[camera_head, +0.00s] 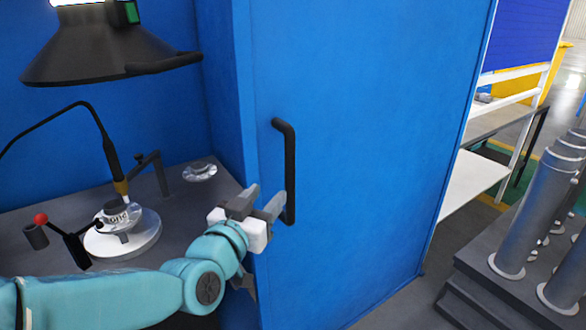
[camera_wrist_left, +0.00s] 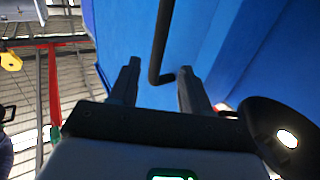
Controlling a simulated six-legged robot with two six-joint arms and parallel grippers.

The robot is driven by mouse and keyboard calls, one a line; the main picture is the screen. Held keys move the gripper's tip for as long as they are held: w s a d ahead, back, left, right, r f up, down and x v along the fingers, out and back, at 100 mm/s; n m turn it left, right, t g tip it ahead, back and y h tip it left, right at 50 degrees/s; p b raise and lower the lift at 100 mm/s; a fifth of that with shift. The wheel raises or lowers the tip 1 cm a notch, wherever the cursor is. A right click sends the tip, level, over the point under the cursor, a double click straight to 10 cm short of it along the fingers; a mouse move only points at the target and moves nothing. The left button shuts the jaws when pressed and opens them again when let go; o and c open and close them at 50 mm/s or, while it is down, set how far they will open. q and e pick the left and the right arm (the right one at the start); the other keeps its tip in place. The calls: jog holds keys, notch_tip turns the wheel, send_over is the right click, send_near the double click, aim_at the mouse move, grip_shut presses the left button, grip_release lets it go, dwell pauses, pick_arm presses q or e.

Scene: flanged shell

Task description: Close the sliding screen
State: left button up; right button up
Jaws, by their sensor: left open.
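The sliding screen (camera_head: 370,150) is a tall blue panel right of the work booth. A black vertical bar handle (camera_head: 290,160) is fixed near its left edge. My left gripper (camera_head: 268,198) is open at the handle's lower end. In the left wrist view the handle (camera_wrist_left: 160,50) runs down between the two open fingers of the left gripper (camera_wrist_left: 157,80), with its lower bend near them. I cannot tell whether a finger touches it. My right gripper is in neither view.
Left of the screen, a dark bench (camera_head: 185,195) holds a welding torch (camera_head: 115,165) and a flanged part (camera_head: 118,222) on a white disc. A black extraction hood (camera_head: 105,50) hangs above. Grey metal cylinders (camera_head: 540,205) stand at the right, with a white shelf (camera_head: 475,185) behind.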

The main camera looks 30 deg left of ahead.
aim_at(287, 171)
pick_arm(q)
jog(key=w, duration=0.3)
jog(key=w+a+p, duration=0.1)
jog(key=w, duration=0.3)
jog(key=w+a+p, duration=0.1)
jog(key=w, duration=0.3)
jog(key=shift+a, duration=0.2)
jog(key=shift+w, duration=0.35)
grip_shut()
